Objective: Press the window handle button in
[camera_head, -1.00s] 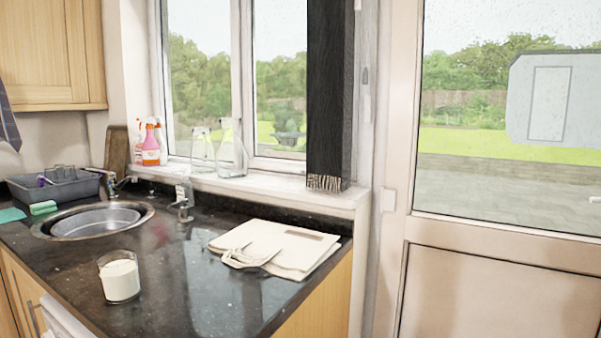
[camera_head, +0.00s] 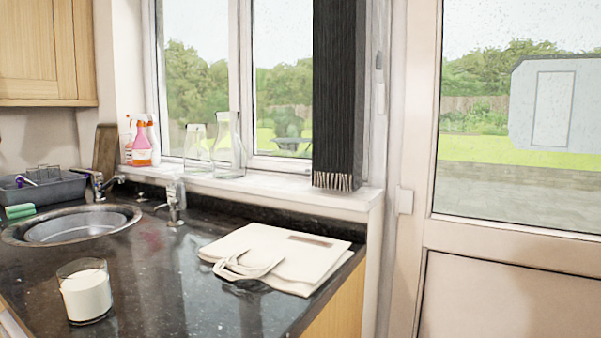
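The window (camera_head: 205,60) stands behind the counter, with white frames and a white middle post (camera_head: 241,90). A dark fringed scarf or cloth (camera_head: 338,100) hangs over the right side of the window. I cannot make out a window handle or its button; the hanging cloth covers part of the right frame. A small grey fitting (camera_head: 379,62) shows on the frame to the right of the cloth, too small to identify. My gripper is not in view.
The black granite counter (camera_head: 150,270) holds a glass of milk (camera_head: 86,292), a folded cream bag (camera_head: 285,255), a round sink (camera_head: 75,228) and a tap (camera_head: 174,200). Glass bottles (camera_head: 229,150) and spray bottles (camera_head: 143,145) stand on the sill. A glazed door (camera_head: 500,270) is at right.

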